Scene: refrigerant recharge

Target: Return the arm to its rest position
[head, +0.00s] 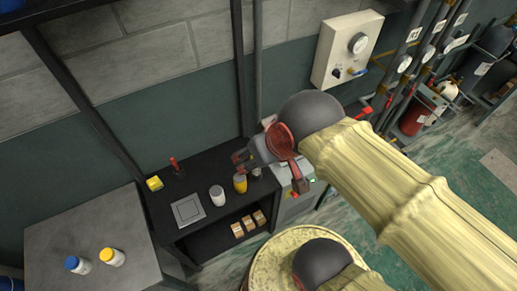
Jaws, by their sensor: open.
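My arm, in a pale yellow sleeve with dark grey joints, reaches from the lower right toward the middle of the head view. My gripper (239,161) is at its end, above the right part of a black workbench (205,229). Its dark fingers are small in the picture and look apart, with nothing between them. A yellow canister (240,184) stands on the bench below the gripper, apart from it as far as I can tell. A white canister (217,195) stands just left of that one.
The bench also bears a grey square plate (188,210), a red-handled item (176,166) and a yellow block (154,183). Small boxes (248,222) sit on its shelf. A grey table (85,231) holds two bottles at left. A gauge panel (346,47) and pipes (411,62) are on the right.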

